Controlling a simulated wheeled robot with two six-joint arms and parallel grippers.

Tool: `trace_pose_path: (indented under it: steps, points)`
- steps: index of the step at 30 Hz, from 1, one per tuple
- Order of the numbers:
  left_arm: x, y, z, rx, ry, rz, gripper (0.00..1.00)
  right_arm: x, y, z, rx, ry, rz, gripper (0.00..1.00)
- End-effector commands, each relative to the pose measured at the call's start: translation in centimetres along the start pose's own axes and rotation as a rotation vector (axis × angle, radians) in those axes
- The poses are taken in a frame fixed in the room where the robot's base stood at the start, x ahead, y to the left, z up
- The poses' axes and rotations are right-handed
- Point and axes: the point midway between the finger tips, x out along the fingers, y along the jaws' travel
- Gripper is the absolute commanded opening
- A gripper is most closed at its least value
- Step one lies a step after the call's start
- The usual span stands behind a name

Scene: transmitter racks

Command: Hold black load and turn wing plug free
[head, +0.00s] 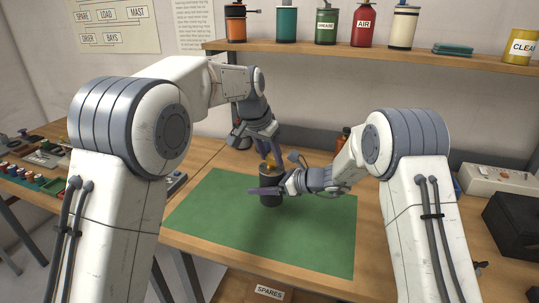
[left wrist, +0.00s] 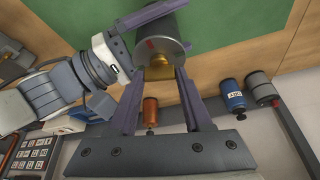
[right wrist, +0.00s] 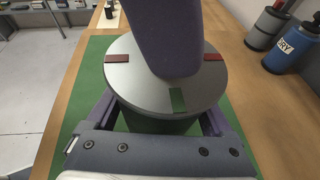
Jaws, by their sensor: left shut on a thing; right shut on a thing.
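The black load (head: 270,199) stands upright on the green mat (head: 310,238). In the right wrist view its round grey top (right wrist: 135,80) carries red and green marks. My right gripper (head: 268,190) is shut around the load's side, with one finger on each side of it in the right wrist view (right wrist: 160,118). The brass wing plug (left wrist: 160,70) sits at the middle of the load's top. My left gripper (left wrist: 164,76) comes from above and is shut on the plug. Its finger hides the plug in the right wrist view.
A shelf (head: 350,49) with cans and bottles runs along the back wall. Small coloured parts (head: 25,175) lie at the left. A pale box (head: 487,180) and a black case (head: 515,218) stand at the right. The mat's front is clear.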

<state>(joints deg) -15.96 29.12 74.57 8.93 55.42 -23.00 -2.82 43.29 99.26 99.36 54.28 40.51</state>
Motion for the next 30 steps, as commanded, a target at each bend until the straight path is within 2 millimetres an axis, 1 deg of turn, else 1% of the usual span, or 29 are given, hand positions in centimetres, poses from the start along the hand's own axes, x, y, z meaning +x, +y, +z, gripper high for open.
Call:
trace_pose_path:
  steps: [6,13,19,30]
  points:
    - [-0.05,0.08,-0.05,-0.139,0.002,-0.059,0.0,-0.03,-0.01,0.09,-0.004,-0.001,0.0,0.0]
    - [-0.05,0.14,-0.07,-0.236,0.002,-0.098,0.0,-0.03,0.0,0.09,-0.003,-0.001,0.0,0.0]
    - [-0.07,0.1,-0.07,-0.274,0.003,-0.113,0.0,-0.04,0.0,0.09,-0.003,-0.001,0.0,0.0]
    - [-0.07,0.09,-0.09,-0.28,0.003,-0.116,0.0,-0.04,0.0,0.08,-0.002,-0.002,0.0,0.0]
